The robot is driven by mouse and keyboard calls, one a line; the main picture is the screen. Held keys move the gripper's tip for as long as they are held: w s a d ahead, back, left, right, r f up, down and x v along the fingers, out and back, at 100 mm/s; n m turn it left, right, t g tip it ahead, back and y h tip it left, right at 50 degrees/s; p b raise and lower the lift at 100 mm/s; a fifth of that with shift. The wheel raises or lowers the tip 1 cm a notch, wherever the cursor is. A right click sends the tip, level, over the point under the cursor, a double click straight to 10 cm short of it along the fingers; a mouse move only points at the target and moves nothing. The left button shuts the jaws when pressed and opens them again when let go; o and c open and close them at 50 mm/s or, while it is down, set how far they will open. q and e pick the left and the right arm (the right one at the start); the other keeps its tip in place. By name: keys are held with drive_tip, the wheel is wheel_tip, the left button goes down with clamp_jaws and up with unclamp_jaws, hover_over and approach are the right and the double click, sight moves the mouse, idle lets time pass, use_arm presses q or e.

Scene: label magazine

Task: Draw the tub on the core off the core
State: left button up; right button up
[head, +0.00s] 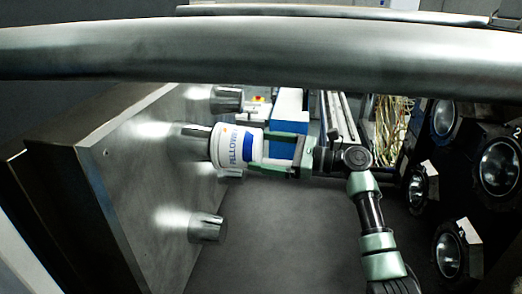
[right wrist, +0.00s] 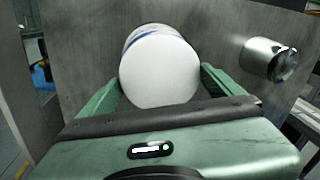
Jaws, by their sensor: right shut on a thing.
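The white tub (head: 236,146) with blue lettering and a blue band lies on its side at a metal core (head: 190,142) that stands out from the grey panel. Its far end is at the core; how far the core reaches inside is hidden. My right gripper (head: 262,150) is shut on the tub from its near end, one green finger on each side. In the right wrist view the tub's plain white end (right wrist: 160,75) faces me between the fingers (right wrist: 160,88). My left gripper is not in view.
The grey panel (head: 125,165) carries other bare metal cores, one above (head: 226,99) and one below (head: 206,229). A dark rack with several round metal-lined holders (head: 499,167) stands at the right. A blue box (head: 289,108) is behind my gripper. Open floor (head: 285,235) lies below.

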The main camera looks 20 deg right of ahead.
drive_tip(key=shift+v, duration=1.15)
drive_tip(key=shift+w, duration=0.1)
drive_tip(key=shift+s+a+r+p, duration=0.1)
drive_tip(key=shift+s+a+p, duration=0.2)
drive_tip(key=shift+p, duration=0.4)
drive_tip(key=s+p, duration=0.1)
drive_tip(key=s, duration=0.1)
drive_tip(key=s+a+p, duration=0.1)
drive_tip(key=s+p, duration=0.1)
drive_tip(key=shift+a, duration=0.2)
drive_tip(key=s+a+p, duration=0.3)
drive_tip(key=s+p, duration=0.1)
drive_tip(key=s, duration=0.2)
drive_tip(key=shift+s, duration=0.25)
